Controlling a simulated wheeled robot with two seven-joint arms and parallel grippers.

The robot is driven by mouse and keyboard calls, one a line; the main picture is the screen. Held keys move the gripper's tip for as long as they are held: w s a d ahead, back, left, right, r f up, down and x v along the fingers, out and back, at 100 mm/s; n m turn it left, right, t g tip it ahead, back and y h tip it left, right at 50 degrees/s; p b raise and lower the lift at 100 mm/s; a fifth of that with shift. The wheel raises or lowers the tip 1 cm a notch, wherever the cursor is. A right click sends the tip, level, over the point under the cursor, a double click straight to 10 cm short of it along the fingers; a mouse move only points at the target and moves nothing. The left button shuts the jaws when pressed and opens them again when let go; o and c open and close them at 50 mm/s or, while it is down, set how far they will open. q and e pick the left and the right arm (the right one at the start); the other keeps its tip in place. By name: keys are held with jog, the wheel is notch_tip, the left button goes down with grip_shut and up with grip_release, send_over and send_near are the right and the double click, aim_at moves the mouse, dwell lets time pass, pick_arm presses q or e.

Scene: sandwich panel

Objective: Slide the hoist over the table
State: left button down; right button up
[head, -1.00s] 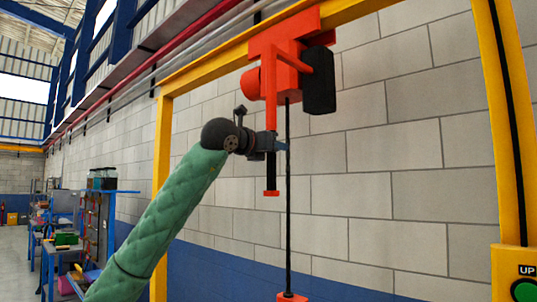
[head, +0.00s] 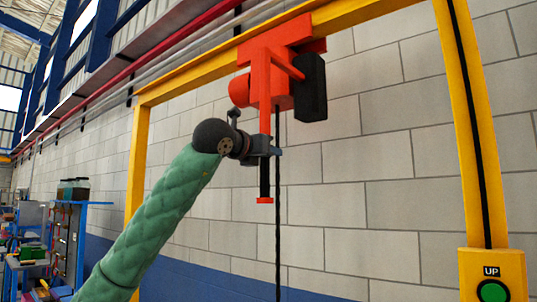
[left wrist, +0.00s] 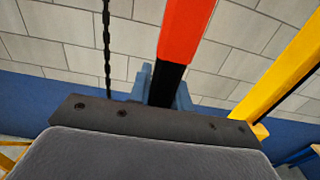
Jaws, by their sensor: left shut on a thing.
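The orange-red hoist (head: 275,72) with a black box on its right side hangs from the yellow overhead beam. A bar with a black grip (head: 264,180) and a red end hangs down from it. My left gripper (head: 274,151) is shut on this bar, at its black part under the red. In the left wrist view the two blue fingers (left wrist: 163,88) stand on either side of the black grip (left wrist: 168,84). A dark chain (head: 278,220) hangs beside the grip; its lower end is out of view. My right gripper is not in view. Which table is meant, I cannot tell.
Yellow posts stand left (head: 136,180) and right (head: 470,130); the right one carries a box with a green UP button (head: 492,291). A grey block wall (head: 400,165) is behind. A cluttered workbench (head: 28,262) is far left. The beam (head: 340,20) is clear right of the hoist.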

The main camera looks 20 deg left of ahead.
pick_arm(q)
jog(key=c, duration=1.3)
grip_release()
jog(key=b+v, duration=0.2)
jog(key=v, duration=0.6)
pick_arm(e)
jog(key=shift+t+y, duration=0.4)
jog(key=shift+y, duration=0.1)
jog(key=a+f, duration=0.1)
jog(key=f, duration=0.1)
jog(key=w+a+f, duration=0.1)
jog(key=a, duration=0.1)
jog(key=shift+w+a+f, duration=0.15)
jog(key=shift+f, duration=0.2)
pick_arm(q)
jog(key=shift+w, duration=0.1)
